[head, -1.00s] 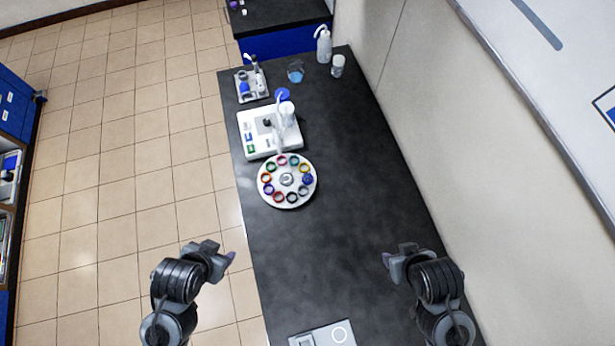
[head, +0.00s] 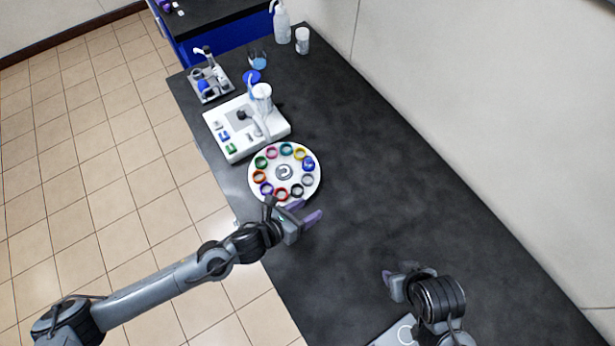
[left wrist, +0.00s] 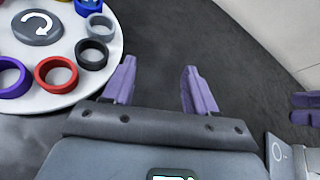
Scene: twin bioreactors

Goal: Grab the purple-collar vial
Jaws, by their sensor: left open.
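The purple collar (head: 266,188) sits at the front left of a round white carousel (head: 284,198) among several coloured collars. It also shows at the left edge of the left wrist view (left wrist: 12,77), partly cut off; I cannot make out a vial body in it. My left gripper (head: 308,212) is open and empty, just in front of the carousel and to the right of the purple collar. In the left wrist view its two purple fingers (left wrist: 158,88) stand apart over bare bench. My right gripper (head: 392,282) is over the bench at lower right; its jaw opening is unclear.
A white instrument (head: 245,125) stands behind the carousel, with a small tray of tools (head: 210,83) beyond it. A wash bottle (head: 281,22) and a white-capped jar (head: 302,41) stand at the back. The dark bench (head: 400,190) is clear right of the carousel.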

